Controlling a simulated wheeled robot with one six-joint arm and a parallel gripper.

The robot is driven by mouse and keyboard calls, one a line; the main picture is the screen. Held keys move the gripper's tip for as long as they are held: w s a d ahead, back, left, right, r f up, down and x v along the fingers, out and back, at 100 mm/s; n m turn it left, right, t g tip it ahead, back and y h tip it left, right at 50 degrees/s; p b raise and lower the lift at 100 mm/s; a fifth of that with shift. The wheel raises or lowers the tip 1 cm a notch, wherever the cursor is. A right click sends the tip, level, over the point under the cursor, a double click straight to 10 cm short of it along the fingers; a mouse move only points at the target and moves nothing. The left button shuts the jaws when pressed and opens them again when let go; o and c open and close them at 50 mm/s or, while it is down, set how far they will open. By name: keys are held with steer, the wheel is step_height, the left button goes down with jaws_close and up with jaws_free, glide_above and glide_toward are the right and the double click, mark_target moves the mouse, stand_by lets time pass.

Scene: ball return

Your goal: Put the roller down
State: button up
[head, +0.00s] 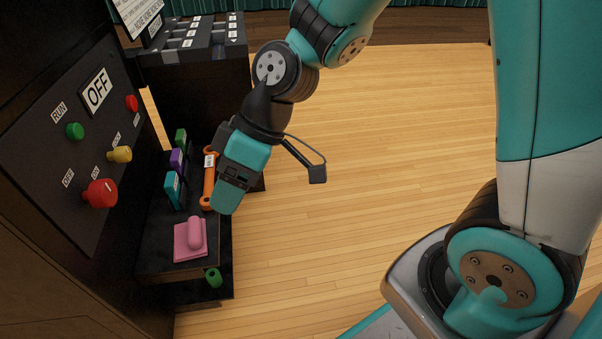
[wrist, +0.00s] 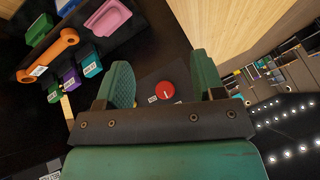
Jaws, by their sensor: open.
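No thing here is clearly marked as the roller. A small green cylinder (head: 213,277) lies on the lower ledge, apart from my gripper. An orange bar with rounded ends and a white label (head: 209,180) lies on the upper shelf just left of my gripper; it also shows in the wrist view (wrist: 60,44). A green piece (wrist: 40,29) lies beyond it there.
Teal (head: 172,189), purple (head: 177,160) and green (head: 180,138) blocks stand along the shelf's left side. A pink pad with a raised grip (head: 190,240) lies at the near end. The control panel (head: 75,140) has protruding knobs. Wooden floor to the right is clear.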

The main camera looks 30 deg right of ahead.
steer(key=s+d+r+m+h, duration=0.2)
steer(key=s+d+r+m, duration=0.2)
steer(key=s+r, duration=0.4)
steer(key=s+d, duration=0.1)
steer(key=s, duration=0.2)
steer(key=shift+d+r+h, duration=0.2)
steer(key=shift+h, duration=0.1)
stand_by(0.5)
